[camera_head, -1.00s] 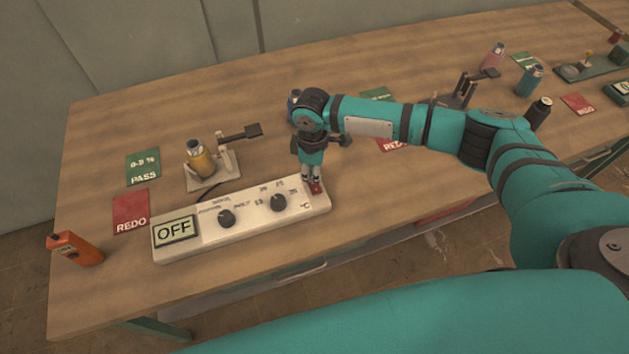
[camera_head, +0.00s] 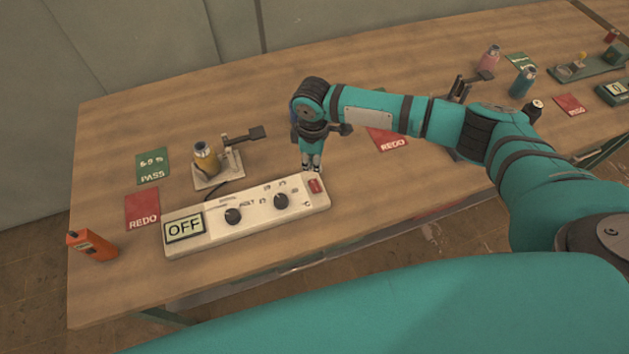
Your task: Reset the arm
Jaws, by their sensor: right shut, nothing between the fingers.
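My right arm (camera_head: 455,125) reaches in from the right over the wooden table. Its gripper (camera_head: 311,167) points down, shut and empty, just behind the right end of the white control box (camera_head: 255,219). The red switch (camera_head: 316,186) on the box shows uncovered in front of the fingertips. The box has two black knobs, and its display (camera_head: 184,229) reads OFF. My left gripper is not in view.
A brass bottle (camera_head: 206,158) stands in a small holder with a black lever. Green PASS (camera_head: 152,168) and red REDO (camera_head: 142,208) cards lie at left, near an orange device (camera_head: 91,246). Bottles, cards and another station stand at right. The back left table is clear.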

